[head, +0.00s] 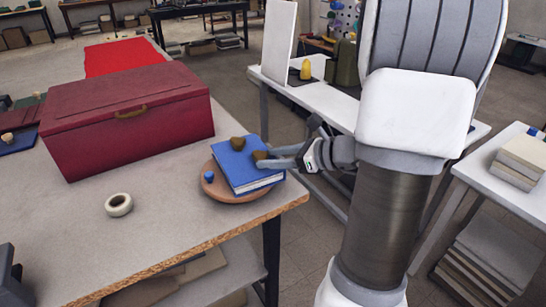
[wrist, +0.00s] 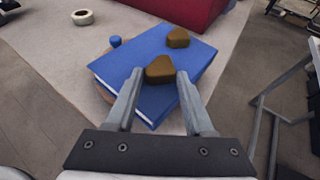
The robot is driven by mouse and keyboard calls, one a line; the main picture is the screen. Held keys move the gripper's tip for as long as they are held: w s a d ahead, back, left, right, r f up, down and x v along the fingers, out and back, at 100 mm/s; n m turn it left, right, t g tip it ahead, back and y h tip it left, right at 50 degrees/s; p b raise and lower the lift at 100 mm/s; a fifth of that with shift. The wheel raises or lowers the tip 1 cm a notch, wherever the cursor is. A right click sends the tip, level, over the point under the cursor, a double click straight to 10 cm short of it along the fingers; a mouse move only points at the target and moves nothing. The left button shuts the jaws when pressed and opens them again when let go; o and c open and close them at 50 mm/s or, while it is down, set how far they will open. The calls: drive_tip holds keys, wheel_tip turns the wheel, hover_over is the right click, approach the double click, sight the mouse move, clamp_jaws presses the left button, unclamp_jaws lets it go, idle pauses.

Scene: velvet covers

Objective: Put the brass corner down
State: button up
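Two brown, rounded-triangle brass corners show on a blue book. The nearer brass corner (wrist: 160,70) lies between my fingertips in the wrist view, at the book's near part; it also shows in the head view (head: 260,155). The other corner (wrist: 178,38) sits farther across the cover, also in the head view (head: 238,143). The blue book (head: 246,170) rests on a round wooden board (head: 217,188). My gripper (wrist: 160,76) is open, with a narrow gap showing on each side of the nearer corner. The contact under that corner is hard to see.
A dark red chest (head: 130,118) stands left of the book. A roll of white tape (head: 118,204) and a small blue object (head: 209,176) lie nearby. The table's front edge (head: 190,255) is close, and the tabletop's front middle is clear.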

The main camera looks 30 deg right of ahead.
drive_tip(key=o, duration=0.3)
drive_tip(key=shift+o, duration=0.2)
drive_tip(key=shift+r, duration=0.35)
drive_tip(key=p+v, duration=0.2)
drive_tip(key=v, duration=1)
drive_tip(key=shift+f, duration=0.15)
